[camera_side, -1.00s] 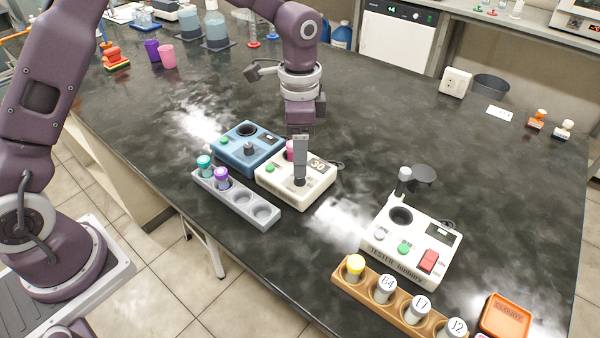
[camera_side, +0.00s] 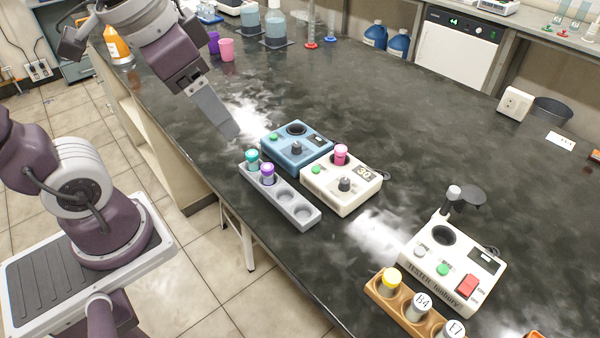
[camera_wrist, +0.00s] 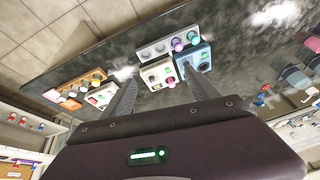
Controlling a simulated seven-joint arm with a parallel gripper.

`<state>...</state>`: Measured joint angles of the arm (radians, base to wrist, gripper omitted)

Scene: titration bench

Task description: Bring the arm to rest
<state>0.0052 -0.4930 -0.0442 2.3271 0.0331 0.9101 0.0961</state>
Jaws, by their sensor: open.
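My gripper (camera_side: 228,128) is raised over the left part of the bench in the side view, to the left of the blue device, touching nothing. In the wrist view its two fingers (camera_wrist: 162,90) stand apart with nothing between them. The blue device (camera_side: 297,149) and the white device marked 30 (camera_side: 335,198) stand side by side on the dark bench. A pink-capped vial (camera_side: 341,155) sits in the white device's well. A grey rack (camera_side: 305,217) in front holds a teal-capped vial (camera_side: 252,160) and a purple-capped vial (camera_side: 267,174), with two empty holes.
A white tester (camera_side: 455,265) stands at right with a wooden rack (camera_side: 374,292) of capped vials before it. Pink (camera_side: 226,49) and purple (camera_side: 213,42) cups stand at the back left, near an orange bottle (camera_side: 118,46). The bench's middle is clear.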

